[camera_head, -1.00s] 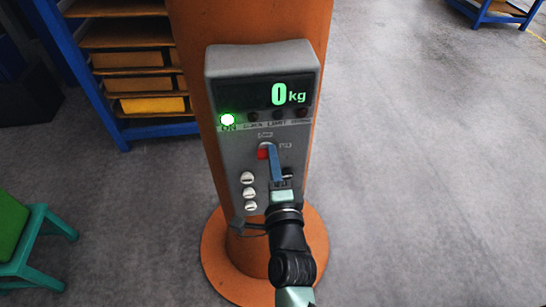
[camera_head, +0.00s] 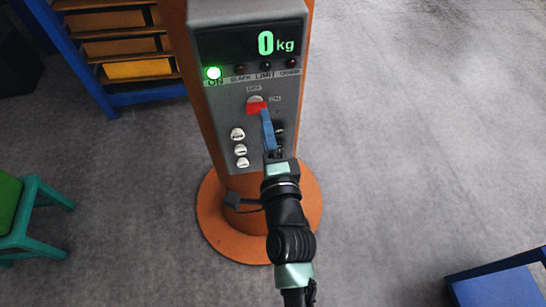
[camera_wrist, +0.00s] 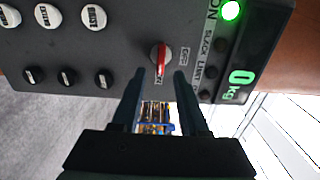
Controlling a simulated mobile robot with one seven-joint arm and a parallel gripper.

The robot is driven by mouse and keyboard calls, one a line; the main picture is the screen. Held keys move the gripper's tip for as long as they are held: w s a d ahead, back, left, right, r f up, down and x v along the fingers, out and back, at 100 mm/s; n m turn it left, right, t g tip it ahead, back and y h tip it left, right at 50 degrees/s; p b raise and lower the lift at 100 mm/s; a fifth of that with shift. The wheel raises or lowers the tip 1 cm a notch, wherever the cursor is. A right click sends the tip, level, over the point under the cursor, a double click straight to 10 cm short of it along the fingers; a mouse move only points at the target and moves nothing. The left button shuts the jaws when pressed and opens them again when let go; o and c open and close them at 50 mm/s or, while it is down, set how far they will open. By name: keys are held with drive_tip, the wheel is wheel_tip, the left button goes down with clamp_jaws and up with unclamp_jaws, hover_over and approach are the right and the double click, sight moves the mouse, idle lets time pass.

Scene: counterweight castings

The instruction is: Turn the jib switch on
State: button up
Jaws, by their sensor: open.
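The jib switch (camera_head: 256,106) is a round pale knob with a red handle on the grey control box (camera_head: 222,116). It also shows in the wrist view (camera_wrist: 161,56), where the red handle lies in line with the ON label and the OFF label is to one side. Which end of the handle points is hard to tell. A green lamp (camera_head: 214,73) marked ON is lit, and the display (camera_head: 262,44) reads 0 kg. My gripper (camera_wrist: 160,74) is open and empty, its fingertips either side of the switch's line and seemingly short of it. In the head view, a blue finger (camera_head: 268,130) sits just below the switch.
White buttons (camera_head: 240,149) sit beside the switch, with dark ones partly behind my gripper. The box is on an orange column (camera_head: 240,242). A shelf (camera_head: 140,68) stands behind left, a green stool (camera_head: 35,215) at left, a blue-edged object (camera_head: 497,285) lower right.

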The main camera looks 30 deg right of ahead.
drive_tip(key=b+v, duration=0.2)
drive_tip(key=v, duration=0.7)
idle(0.4)
